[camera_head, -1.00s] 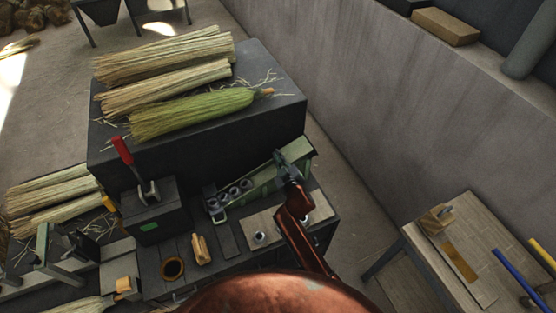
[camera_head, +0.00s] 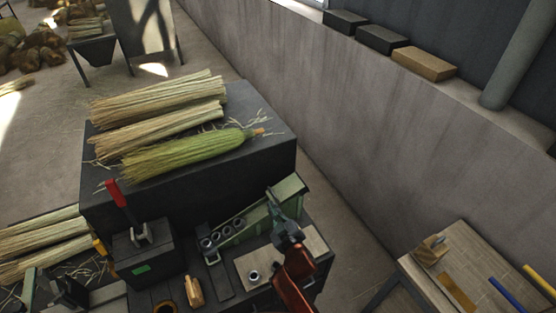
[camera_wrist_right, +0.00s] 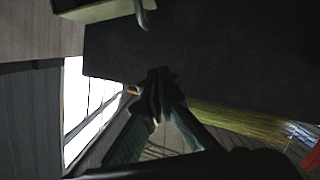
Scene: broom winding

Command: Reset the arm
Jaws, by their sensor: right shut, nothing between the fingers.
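My right gripper (camera_head: 283,212) is at the end of the reddish-brown arm that comes in from the bottom of the head view. It is over the right part of the dark workbench, in front of the green metal bracket (camera_head: 238,226). In the right wrist view its dark green fingers (camera_wrist_right: 157,80) come together at the tips with nothing between them. Whether the gripper touches the bracket, I cannot tell. My left gripper does not show.
Broom bundles (camera_head: 158,103) and a green-bristled broom (camera_head: 185,155) lie on the dark block (camera_head: 265,135) behind. A red-handled lever (camera_head: 118,196) stands at left. A wooden bench (camera_head: 470,262) is at right, with floor between. A concrete wall (camera_head: 350,120) runs behind.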

